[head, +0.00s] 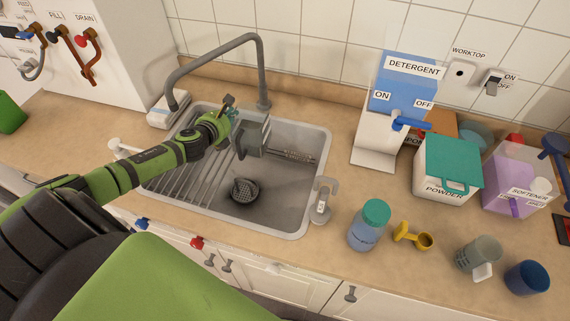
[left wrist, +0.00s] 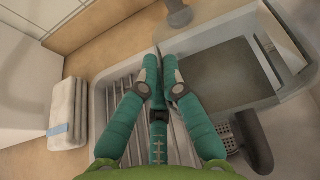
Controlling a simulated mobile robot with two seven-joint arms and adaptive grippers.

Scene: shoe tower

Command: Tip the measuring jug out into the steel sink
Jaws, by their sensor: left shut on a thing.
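The measuring jug (head: 255,136), a grey see-through vessel, is held above the steel sink (head: 321,150), below the tap's arch. My left gripper (head: 231,114) is shut on the jug at its left side. In the left wrist view the two teal fingers (left wrist: 162,78) close together beside the jug (left wrist: 222,75), which fills the upper right. I cannot tell what is in the jug or exactly how far it is tilted. The sink has a ribbed left part and a dark round strainer (head: 243,190) in its floor. My right gripper is not in view.
The grey tap (head: 263,75) stands close behind the jug. A soap bottle (head: 368,225), yellow scoop (head: 413,236), grey patterned mug (head: 478,254) and blue cup (head: 526,278) stand on the worktop right. Detergent dispenser (head: 390,110) and powder box (head: 447,168) stand behind.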

